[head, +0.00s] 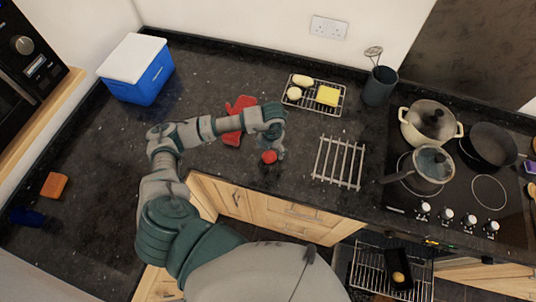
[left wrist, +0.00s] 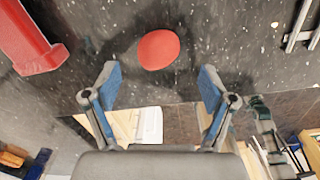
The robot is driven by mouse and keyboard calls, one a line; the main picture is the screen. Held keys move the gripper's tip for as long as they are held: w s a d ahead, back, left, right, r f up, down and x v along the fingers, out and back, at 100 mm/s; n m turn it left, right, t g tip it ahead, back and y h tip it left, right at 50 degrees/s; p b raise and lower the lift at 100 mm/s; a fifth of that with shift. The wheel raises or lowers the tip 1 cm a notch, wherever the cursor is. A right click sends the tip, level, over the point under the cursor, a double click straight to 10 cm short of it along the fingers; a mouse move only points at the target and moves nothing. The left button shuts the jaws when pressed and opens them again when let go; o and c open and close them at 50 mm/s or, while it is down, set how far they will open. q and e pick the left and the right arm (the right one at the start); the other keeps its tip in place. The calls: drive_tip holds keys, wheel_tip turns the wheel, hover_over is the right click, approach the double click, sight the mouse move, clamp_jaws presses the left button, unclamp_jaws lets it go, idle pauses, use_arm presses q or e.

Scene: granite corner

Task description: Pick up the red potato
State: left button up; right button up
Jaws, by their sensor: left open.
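The red potato (head: 269,157) lies on the dark granite counter near its front edge. In the left wrist view the potato (left wrist: 158,49) is a smooth red oval just beyond the fingertips, between their lines. My left gripper (head: 275,150) is over the counter right by the potato, pointing down. In the left wrist view my left gripper (left wrist: 159,85) is open, with its two blue-padded fingers apart and nothing between them. My right gripper is not in view.
A red object (head: 236,121) lies behind my left arm, partly hidden. A metal rack (head: 339,162) lies right of the potato. Behind is a wire tray (head: 331,110) with food. A blue cooler (head: 138,70) stands back left; pots (head: 430,122) are on the hob at right.

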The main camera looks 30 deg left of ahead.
sight(271, 154)
use_arm(q)
drive_tip(key=shift+d+f+p, duration=0.2)
drive_tip(key=shift+f+p, duration=0.1)
drive_tip(key=shift+f, duration=0.3)
wheel_tip(271, 154, down, 4)
drive_tip(key=shift+a+r+p, duration=0.15)
drive_tip(key=shift+r+p, duration=0.1)
drive_tip(key=shift+p, duration=0.3)
drive_tip(key=shift+a+f, duration=0.1)
drive_tip(key=shift+f, duration=0.2)
drive_tip(key=shift+a+f, duration=0.1)
drive_tip(key=shift+a, duration=0.3)
drive_tip(key=c, duration=1.3)
drive_tip(key=shift+d, duration=0.35)
